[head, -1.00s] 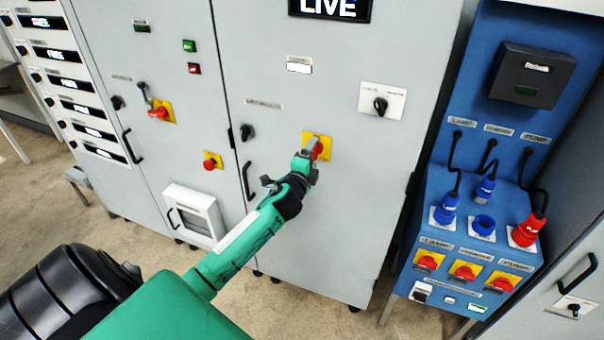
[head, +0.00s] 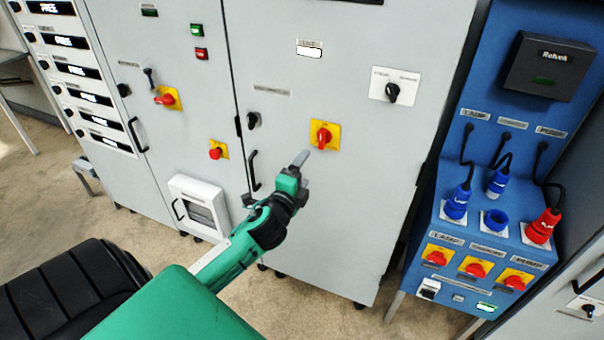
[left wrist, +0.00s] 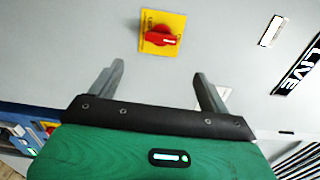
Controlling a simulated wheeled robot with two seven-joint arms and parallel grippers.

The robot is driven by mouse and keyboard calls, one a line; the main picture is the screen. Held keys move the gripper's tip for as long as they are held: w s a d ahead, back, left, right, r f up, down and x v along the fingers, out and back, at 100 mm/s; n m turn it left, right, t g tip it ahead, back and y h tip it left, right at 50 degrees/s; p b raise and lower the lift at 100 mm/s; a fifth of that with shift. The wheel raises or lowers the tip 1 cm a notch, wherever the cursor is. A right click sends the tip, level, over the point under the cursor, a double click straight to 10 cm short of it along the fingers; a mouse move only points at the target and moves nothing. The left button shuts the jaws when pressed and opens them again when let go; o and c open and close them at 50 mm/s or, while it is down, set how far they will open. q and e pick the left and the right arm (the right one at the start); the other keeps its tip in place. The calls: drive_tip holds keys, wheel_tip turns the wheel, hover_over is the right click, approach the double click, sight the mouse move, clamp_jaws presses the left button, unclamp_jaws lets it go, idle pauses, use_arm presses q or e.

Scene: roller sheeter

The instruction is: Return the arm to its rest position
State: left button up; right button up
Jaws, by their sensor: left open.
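My left gripper (head: 301,160) is in front of the grey cabinet (head: 345,215), below and left of a red rotary switch (head: 323,137) on a yellow plate. It is open and empty, apart from the switch. In the left wrist view the two fingers (left wrist: 160,85) stand wide apart, with the red switch (left wrist: 160,39) beyond them. My right gripper is not in view.
A second grey cabinet (head: 175,60) with a red switch (head: 166,98) stands to the left. A blue socket panel (head: 480,220) with plugs and red switches stands at the right. Carpeted floor (head: 50,210) shows at the left.

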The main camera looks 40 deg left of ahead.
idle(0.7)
use_arm(q)
wheel_tip(320, 180, down, 20)
drive_tip(key=n+g, duration=0.3)
drive_tip(key=g, duration=0.1)
drive_tip(key=s+d+f+n+g+h, duration=0.15)
drive_tip(key=s+f, duration=0.25)
drive_tip(key=f, duration=0.4)
drive_tip(key=s+f+n+g, duration=0.1)
drive_tip(key=s+f+g, duration=0.15)
drive_tip(key=f, duration=0.55)
drive_tip(key=s+f+n+g, duration=0.1)
drive_tip(key=s+f, duration=0.4)
drive_tip(key=f, duration=0.2)
drive_tip(key=s+d+f+n+g+h, duration=0.1)
drive_tip(key=s+d+f+n+g, duration=0.15)
drive_tip(key=s+f, duration=0.65)
drive_tip(key=s+d+f+n+g+h, duration=0.1)
drive_tip(key=s+d+f+g, duration=0.15)
drive_tip(key=s+f, duration=0.65)
drive_tip(key=s+d+f+n+g, duration=0.1)
drive_tip(key=s+d+f, duration=0.2)
drive_tip(key=s, duration=0.6)
drive_tip(key=s+d+f+n+g, duration=0.1)
drive_tip(key=s+d+f+n, duration=0.1)
drive_tip(key=s, duration=0.7)
drive_tip(key=shift+s+d+f+g, duration=0.3)
drive_tip(key=shift+d+f, duration=0.2)
drive_tip(key=shift+h, duration=0.25)
